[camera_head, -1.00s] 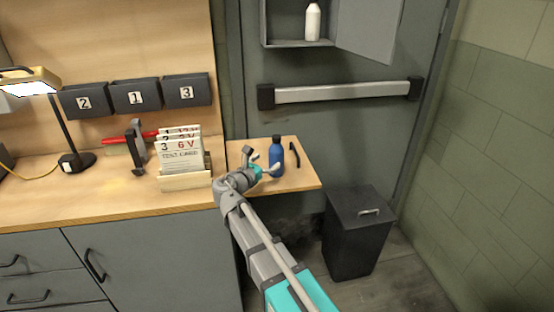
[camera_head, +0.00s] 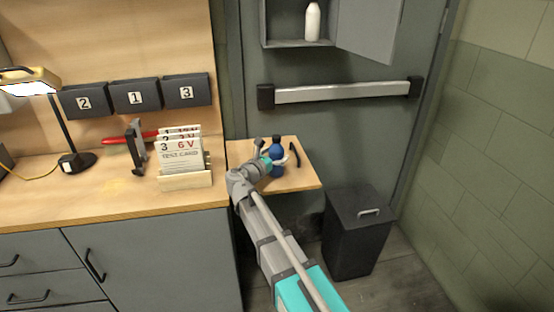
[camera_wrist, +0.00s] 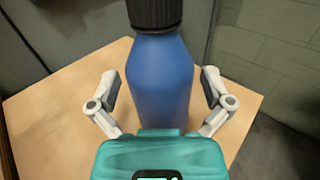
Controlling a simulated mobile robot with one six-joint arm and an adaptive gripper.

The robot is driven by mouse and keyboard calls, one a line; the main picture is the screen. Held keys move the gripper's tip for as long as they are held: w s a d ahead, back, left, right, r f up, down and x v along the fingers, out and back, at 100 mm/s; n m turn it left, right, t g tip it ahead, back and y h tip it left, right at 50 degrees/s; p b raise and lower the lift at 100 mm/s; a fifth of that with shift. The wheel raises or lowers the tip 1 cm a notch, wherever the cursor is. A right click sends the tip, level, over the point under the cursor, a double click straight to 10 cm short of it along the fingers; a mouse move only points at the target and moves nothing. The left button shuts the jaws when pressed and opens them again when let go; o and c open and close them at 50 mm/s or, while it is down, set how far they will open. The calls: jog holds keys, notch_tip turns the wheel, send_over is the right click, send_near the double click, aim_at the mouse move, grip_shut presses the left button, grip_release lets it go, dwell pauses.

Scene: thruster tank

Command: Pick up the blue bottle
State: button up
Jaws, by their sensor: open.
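The blue bottle (camera_head: 277,152) with a dark cap stands upright on the small wooden side shelf (camera_head: 303,180). In the wrist view the blue bottle (camera_wrist: 160,82) fills the middle, its cap cut off by the top edge. My gripper (camera_head: 276,158) is at the bottle, with one finger on each side of it. In the wrist view the fingers of my gripper (camera_wrist: 161,90) are spread apart, with a gap between each finger and the bottle. The bottle's lower part is hidden by my gripper's body.
A black curved handle-like item (camera_head: 295,153) lies on the shelf just right of the bottle. A card holder (camera_head: 184,180) with test cards stands on the bench at left. A dark bin (camera_head: 356,235) is below right. A white bottle (camera_head: 312,22) stands in the wall cabinet.

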aim_at(273, 148)
jog(key=c, duration=1.2)
jog(key=shift+r, duration=0.15)
jog(key=shift+c, duration=0.2)
notch_tip(273, 148, up, 3)
jog(key=p, duration=0.3)
jog(key=s+r+p, duration=0.9)
jog(key=s+p, duration=0.1)
jog(key=s, duration=0.4)
jog(key=shift+d+r, duration=0.4)
